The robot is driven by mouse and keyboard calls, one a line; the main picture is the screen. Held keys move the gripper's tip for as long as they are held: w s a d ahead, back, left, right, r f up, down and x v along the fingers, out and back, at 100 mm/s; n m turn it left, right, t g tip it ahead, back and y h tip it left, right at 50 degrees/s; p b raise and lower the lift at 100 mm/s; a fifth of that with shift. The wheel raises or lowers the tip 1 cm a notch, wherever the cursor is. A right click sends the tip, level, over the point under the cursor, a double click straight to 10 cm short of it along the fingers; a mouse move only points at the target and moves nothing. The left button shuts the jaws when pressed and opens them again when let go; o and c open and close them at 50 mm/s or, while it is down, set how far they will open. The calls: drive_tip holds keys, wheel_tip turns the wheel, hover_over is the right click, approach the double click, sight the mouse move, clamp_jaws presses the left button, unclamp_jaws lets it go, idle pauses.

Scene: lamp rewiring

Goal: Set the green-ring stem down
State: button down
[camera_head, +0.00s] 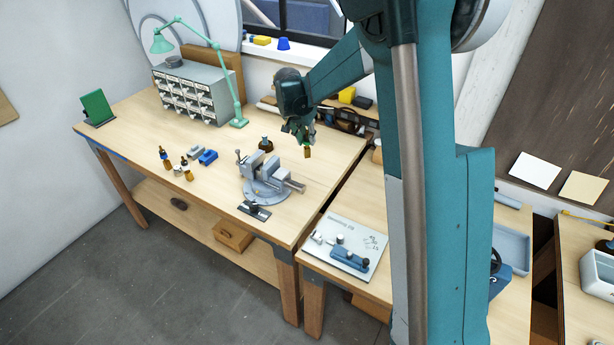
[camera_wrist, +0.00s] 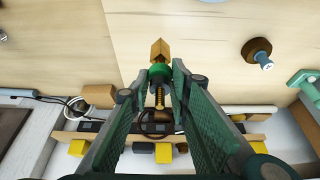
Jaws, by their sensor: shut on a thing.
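My gripper (camera_head: 301,133) is shut on the green-ring stem (camera_head: 307,152) and holds it over the right part of the wooden bench, behind and right of the vise. In the wrist view my gripper (camera_wrist: 160,80) has the stem between its two fingertips. The stem's green ring (camera_wrist: 160,71) sits at the fingertips, with an amber block-like end beyond it and a brass threaded part between the fingers. Whether the stem's end touches the bench (camera_head: 225,180) cannot be told.
A grey vise (camera_head: 265,178) stands left of my gripper, with a dark round piece (camera_head: 266,145) behind it. Several amber-bodied pieces (camera_head: 164,155) and blue blocks (camera_head: 207,157) stand farther left. A drawer cabinet (camera_head: 190,95) and green lamp (camera_head: 237,105) are at the back. The bench's left front is clear.

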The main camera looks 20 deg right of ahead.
sight(307, 157)
idle(0.3)
drive_tip(key=shift+f, duration=3.1)
drive_tip(key=shift+f+p, duration=0.35)
drive_tip(key=shift+f, duration=1.55)
drive_tip(key=shift+f, duration=0.15)
drive_tip(key=c, duration=2.1)
unclamp_jaws()
drive_tip(key=shift+c, duration=0.2)
drive_tip(key=shift+r, duration=0.2)
drive_tip(key=v, duration=1.2)
drive_tip(key=shift+b, duration=0.3)
